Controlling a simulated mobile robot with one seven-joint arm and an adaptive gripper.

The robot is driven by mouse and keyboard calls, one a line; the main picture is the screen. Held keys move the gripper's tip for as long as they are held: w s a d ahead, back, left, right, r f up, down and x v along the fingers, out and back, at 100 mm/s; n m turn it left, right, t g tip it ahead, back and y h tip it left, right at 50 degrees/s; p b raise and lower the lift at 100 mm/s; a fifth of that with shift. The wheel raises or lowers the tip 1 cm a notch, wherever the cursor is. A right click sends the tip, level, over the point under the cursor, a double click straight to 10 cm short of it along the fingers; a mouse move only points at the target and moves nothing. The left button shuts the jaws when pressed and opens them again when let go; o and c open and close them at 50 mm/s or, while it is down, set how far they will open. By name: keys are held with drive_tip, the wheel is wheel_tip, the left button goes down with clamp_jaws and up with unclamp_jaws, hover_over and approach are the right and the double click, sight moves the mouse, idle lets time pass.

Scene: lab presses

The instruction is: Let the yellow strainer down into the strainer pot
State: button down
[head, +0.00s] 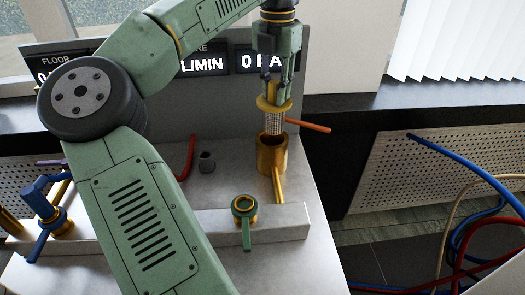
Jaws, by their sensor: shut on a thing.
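The yellow strainer (274,104) has a yellow collar on top and a pale mesh cylinder below it. My gripper (275,88) is shut on its top and holds it upright. The strainer pot (272,154) is a brass-coloured open cylinder directly below, with a brass spout or pipe slanting down at its front. The strainer's mesh end is at the pot's mouth in the head view. I cannot tell whether its tip is just above the rim or slightly inside.
An orange-red handle (308,126) sticks out right of the strainer. A green ring valve (244,208) stands on the front block. A blue valve (43,205) is far left. Hoses (470,225) hang at right.

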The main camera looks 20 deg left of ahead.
sight(273, 124)
wheel_tip(273, 124, down, 5)
drive_tip(key=shift+a+f+p, duration=0.15)
drive_tip(key=shift+p, duration=0.15)
drive_tip(key=shift+f+p, duration=0.3)
drive_tip(key=shift+f, duration=1.95)
drive_tip(key=shift+f, duration=0.2)
drive_tip(key=c, duration=1.4)
unclamp_jaws()
drive_tip(key=shift+o, duration=0.2)
drive_tip(key=shift+r, duration=0.15)
wheel_tip(273, 124, up, 12)
drive_tip(key=shift+r+b, duration=0.1)
drive_tip(key=shift+b, duration=0.35)
